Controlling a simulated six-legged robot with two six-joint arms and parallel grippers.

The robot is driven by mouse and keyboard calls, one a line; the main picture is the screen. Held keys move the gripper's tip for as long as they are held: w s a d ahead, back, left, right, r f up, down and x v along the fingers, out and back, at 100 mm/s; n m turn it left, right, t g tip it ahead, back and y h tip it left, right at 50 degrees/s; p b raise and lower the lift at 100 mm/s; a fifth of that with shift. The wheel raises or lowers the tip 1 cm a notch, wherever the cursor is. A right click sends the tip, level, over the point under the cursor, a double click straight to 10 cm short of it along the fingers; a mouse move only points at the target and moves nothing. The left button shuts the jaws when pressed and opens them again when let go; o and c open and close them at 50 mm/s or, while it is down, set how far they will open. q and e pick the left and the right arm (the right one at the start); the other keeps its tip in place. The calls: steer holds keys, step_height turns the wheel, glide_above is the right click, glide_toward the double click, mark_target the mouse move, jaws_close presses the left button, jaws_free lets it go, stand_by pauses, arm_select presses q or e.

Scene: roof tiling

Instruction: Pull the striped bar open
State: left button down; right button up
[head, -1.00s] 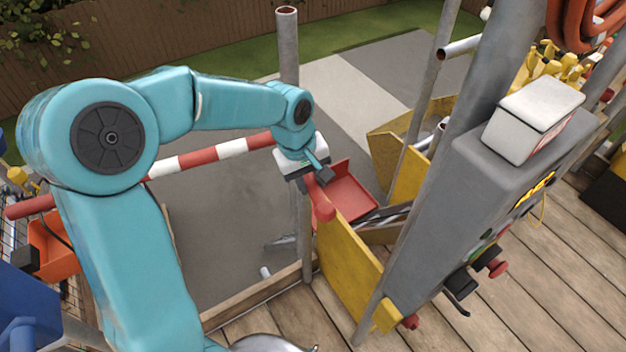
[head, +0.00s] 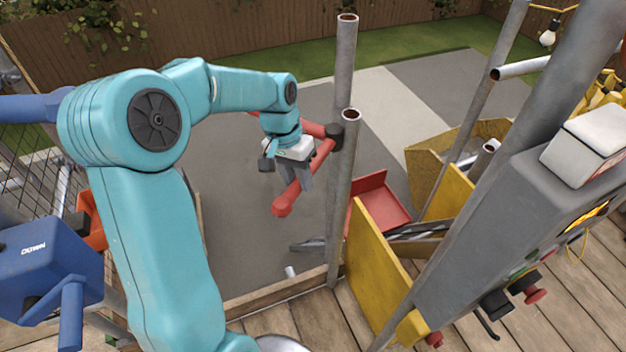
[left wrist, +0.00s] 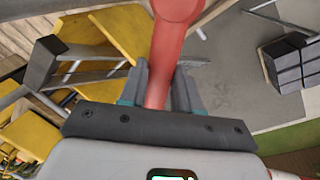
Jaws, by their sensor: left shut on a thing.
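The striped bar (head: 313,129) shows as a red length meeting a black joint (head: 335,136) at the grey posts. The rest of it is hidden behind my left arm, and no white stripe shows. A red handle (head: 283,206) with a rounded end slants down and left from that joint. My left gripper (head: 296,185) is shut around the handle, short of its rounded end. In the left wrist view the red handle (left wrist: 165,55) runs between the two fingers of the gripper (left wrist: 160,85). My right gripper is not in view.
Two grey upright posts (head: 344,190) stand close to the right of my gripper. Beyond them are a red tray (head: 378,207), yellow boards (head: 378,265) and a grey control box (head: 490,240). A blue machine (head: 45,265) stands at the left. Grey paving lies open behind my gripper.

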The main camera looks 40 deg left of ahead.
arm_select(q)
steer(key=shift+s+a+r+m, duration=0.1)
steer(key=shift+a+m, duration=0.8)
steer(key=shift+a, duration=0.5)
steer(key=c, duration=0.8)
jaws_free()
steer(key=a+r, duration=0.3)
steer(key=r, duration=1.3)
steer(key=shift+s+p, duration=0.25)
steer(key=shift+p, duration=0.15)
steer(key=shift+w, duration=0.1)
steer(key=shift+f, duration=0.1)
